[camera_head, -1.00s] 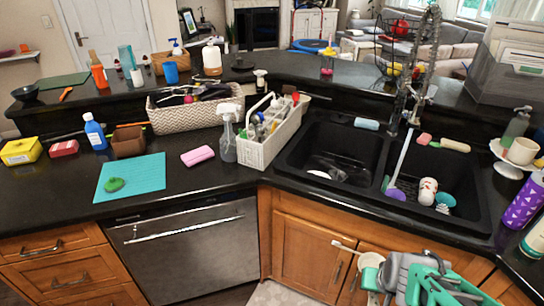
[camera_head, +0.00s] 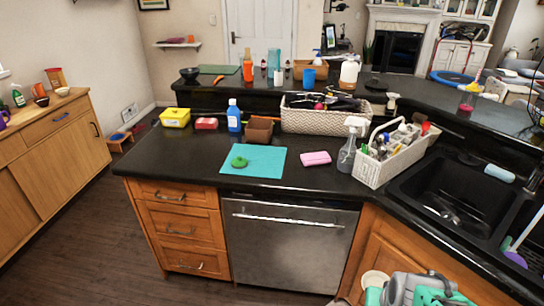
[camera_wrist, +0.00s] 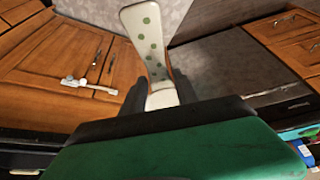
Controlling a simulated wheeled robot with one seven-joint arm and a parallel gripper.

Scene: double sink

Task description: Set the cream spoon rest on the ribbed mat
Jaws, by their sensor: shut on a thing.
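The cream spoon rest (camera_wrist: 143,30), with green dots on its long part, is held in my gripper (camera_wrist: 160,92). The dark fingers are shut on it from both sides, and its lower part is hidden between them. In the head view, a cream round part of it (camera_head: 375,279) shows at the bottom edge, in front of the cabinets and below counter height. The teal mat (camera_head: 268,171), which I take for the ribbed mat, lies flat on the black counter, up and left of my gripper. Its ribs are too fine to make out. A green object (camera_head: 240,162) lies on its left part.
A pink sponge (camera_head: 316,158) lies right of the mat. A spray bottle (camera_head: 347,150) and white caddy (camera_head: 377,172) stand farther right, before the sink (camera_head: 440,180). A brown box (camera_head: 258,131), blue bottle (camera_head: 234,116) and woven basket (camera_head: 310,120) stand behind. Free counter lies left of the mat.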

